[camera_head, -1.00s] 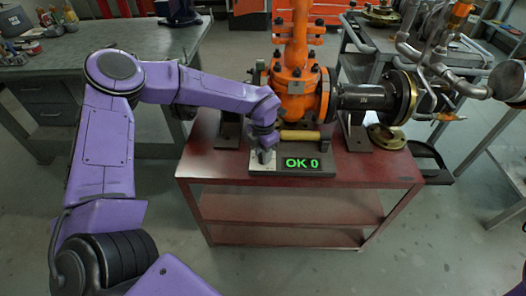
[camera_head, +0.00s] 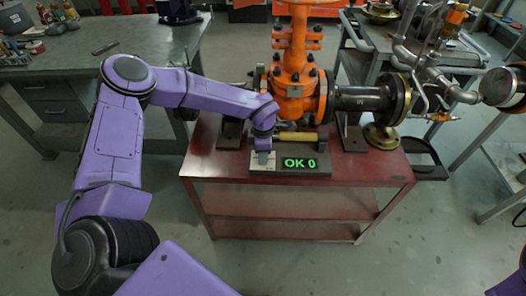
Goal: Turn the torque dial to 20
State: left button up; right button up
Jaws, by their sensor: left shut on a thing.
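My left gripper (camera_head: 263,157) points down at the light plate (camera_head: 262,167) left of the display. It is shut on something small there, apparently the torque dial. The gripper hides the dial, so its marking cannot be read. My right gripper is out of view.
The red cart (camera_head: 340,165) also carries an orange gate valve (camera_head: 293,75) with a dark flanged pipe (camera_head: 362,102) behind the unit. A workbench (camera_head: 120,42) stands at the left, and metal piping (camera_head: 440,70) at the right. The cart's front right is clear.

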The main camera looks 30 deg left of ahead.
pick_arm(q)
jog(key=shift+m, duration=0.3)
jog(key=o, duration=1)
jog(key=shift+o, duration=0.2)
notch_tip(320, 180, up, 11)
jog(key=shift+f, duration=0.2)
